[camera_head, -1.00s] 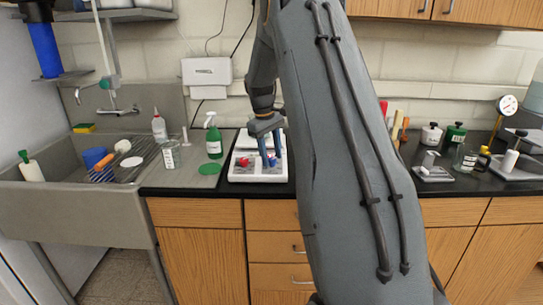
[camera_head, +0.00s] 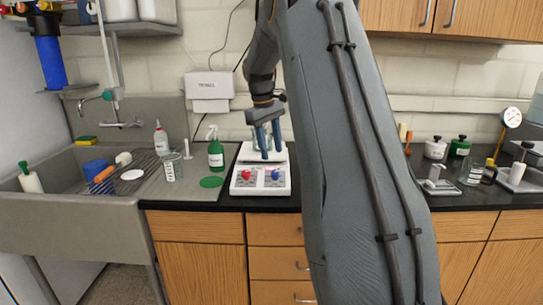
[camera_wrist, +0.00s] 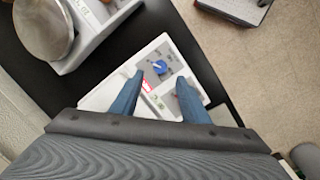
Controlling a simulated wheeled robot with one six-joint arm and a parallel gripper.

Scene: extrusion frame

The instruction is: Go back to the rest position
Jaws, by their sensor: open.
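My gripper (camera_head: 266,155) is open, its two blue fingers pointing down over the back part of a white bench device (camera_head: 243,190). The fingers are empty. On the device's front panel are a red knob (camera_head: 246,175) and a blue knob (camera_head: 275,174), both clear of the fingers in the head view. In the wrist view my gripper (camera_wrist: 158,80) is above the panel, with the blue knob (camera_wrist: 159,67) showing between the fingers. The red knob is mostly hidden there by a finger.
A green spray bottle (camera_head: 215,152) and a beaker (camera_head: 173,168) stand left of the device. The sink (camera_head: 80,205) is further left. Several bottles, including a green one (camera_head: 460,147), stand on the counter to the right. A round metal plate (camera_wrist: 43,28) shows in the wrist view.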

